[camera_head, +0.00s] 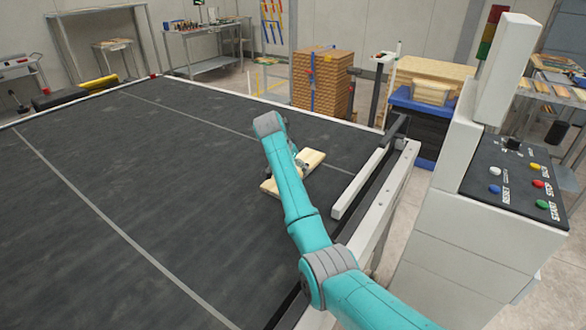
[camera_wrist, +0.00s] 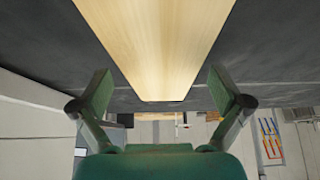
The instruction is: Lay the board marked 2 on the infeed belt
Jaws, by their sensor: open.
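A pale wooden board (camera_head: 296,172) lies on the dark infeed belt (camera_head: 110,190), near the belt's right side. No number shows on it in these views. My gripper (camera_head: 300,165) is at the board, mostly hidden behind my teal arm in the head view. In the wrist view the board (camera_wrist: 155,45) reaches in from the top, with its near end between the two fingers of my gripper (camera_wrist: 163,95). The fingers are spread wide, with a gap on each side of the board. Neither finger appears to touch it.
A white guide rail (camera_head: 360,183) runs along the belt's right side. A control cabinet with buttons (camera_head: 500,195) stands to the right. Stacked boards (camera_head: 322,80) and a blue-framed stand (camera_head: 420,105) are behind the belt. The belt left of the board is clear.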

